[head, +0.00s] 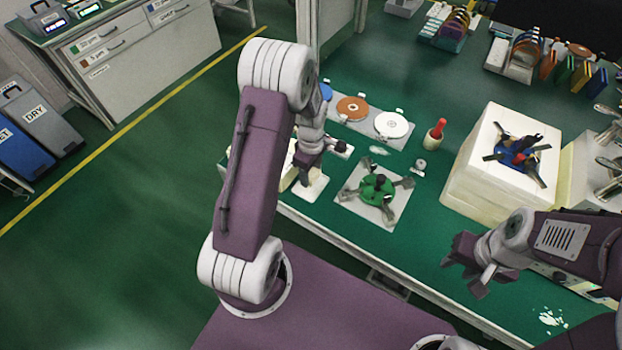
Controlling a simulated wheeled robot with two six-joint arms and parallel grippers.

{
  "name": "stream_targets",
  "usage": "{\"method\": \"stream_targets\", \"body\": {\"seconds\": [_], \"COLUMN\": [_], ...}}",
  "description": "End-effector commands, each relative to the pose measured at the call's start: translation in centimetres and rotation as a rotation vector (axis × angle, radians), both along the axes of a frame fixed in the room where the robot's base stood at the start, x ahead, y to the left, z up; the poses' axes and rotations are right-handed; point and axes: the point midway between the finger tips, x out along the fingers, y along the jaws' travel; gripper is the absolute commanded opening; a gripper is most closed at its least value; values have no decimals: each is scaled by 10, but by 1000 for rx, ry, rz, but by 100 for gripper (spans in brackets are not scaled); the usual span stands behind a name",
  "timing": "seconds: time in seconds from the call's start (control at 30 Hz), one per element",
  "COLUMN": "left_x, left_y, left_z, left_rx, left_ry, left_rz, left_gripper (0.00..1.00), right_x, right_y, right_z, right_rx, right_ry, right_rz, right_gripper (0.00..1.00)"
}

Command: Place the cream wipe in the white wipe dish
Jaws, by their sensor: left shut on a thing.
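My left gripper (309,166) points down near the bench's front edge, left of the green-hubbed fixture. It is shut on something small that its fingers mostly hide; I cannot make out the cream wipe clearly. Below and beside the fingers is a pale, flat white piece (312,187), perhaps the white wipe dish, partly covered by my arm and gripper. I cannot tell whether the held thing touches it. My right gripper (468,264) is open and empty above the bench's front part at the right.
A green-hubbed fixture (377,189) stands on a grey plate right of my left gripper. Behind are orange and white discs (392,125) and a red-handled tool in a pot (436,131). A large cream block (497,170) with a blue-hubbed fixture stands right.

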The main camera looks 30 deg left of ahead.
Motion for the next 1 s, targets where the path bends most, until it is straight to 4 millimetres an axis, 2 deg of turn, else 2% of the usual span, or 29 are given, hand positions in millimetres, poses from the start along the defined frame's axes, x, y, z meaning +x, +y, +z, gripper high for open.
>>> {"method": "stream_targets", "body": {"seconds": [0.07, 0.3, 0.67, 0.7, 0.73, 1.0], "left_x": [0, 0, 0, 0, 0, 0], "left_y": [0, 0, 0, 0, 0, 0], "left_z": [-2, -38, -44, -44, -43, -43], "left_rx": [0, 0, 0, 0, 0, 0], "left_ry": [0, 1, 0, 0, 0, 0], "left_rz": [0, 0, 0, 0, 0, 0], "left_gripper": [16, 16, 16, 56, 62, 62], "right_x": [0, 0, 0, 0, 0, 0], "right_y": [0, 0, 0, 0, 0, 0], "right_z": [0, -1, -4, -4, -3, -3], "right_rx": [0, 0, 0, 0, 0, 0], "right_ry": [0, 0, 0, 0, 0, 0], "right_rz": [0, 0, 0, 0, 0, 0], "right_gripper": [37, 37, 37, 37, 37, 37]}}
